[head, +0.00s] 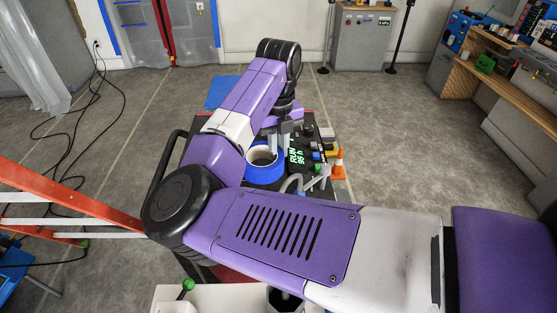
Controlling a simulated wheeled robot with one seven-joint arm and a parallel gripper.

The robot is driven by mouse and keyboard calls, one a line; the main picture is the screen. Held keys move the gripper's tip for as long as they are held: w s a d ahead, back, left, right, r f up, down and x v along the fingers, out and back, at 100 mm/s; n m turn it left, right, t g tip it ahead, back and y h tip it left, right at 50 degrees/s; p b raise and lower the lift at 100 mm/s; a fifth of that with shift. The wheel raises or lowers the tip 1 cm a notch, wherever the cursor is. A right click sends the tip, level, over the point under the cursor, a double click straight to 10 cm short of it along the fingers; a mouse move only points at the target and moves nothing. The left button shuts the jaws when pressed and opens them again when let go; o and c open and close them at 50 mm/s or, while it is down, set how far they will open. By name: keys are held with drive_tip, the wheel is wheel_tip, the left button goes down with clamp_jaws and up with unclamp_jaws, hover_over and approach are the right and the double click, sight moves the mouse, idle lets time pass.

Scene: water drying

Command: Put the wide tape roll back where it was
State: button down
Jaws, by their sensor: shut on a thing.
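The wide tape roll (264,176) is blue with a pale core. It lies with its hole facing up at the dark cart top (310,186), left of a device with a green display. My gripper (275,148) points down at the roll's far right rim and is shut on it. The fingertips are small here and partly lost against the roll, and my arm covers much of the cart. I cannot tell whether the roll touches the cart top or is slightly raised.
The device with the green display (297,157) stands close on the right, with small coloured items and an orange cone (339,160) beyond. A red ladder (65,197) is at left. A white surface (230,296) lies nearest me. The floor beyond the cart is mostly open.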

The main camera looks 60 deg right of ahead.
drive_tip(key=shift+f, duration=2.25)
drive_tip(key=c, duration=1.4)
unclamp_jaws()
drive_tip(key=shift+o, duration=0.2)
wheel_tip(320, 180, up, 12)
drive_tip(key=shift+r, duration=0.1)
drive_tip(key=shift+s, duration=0.1)
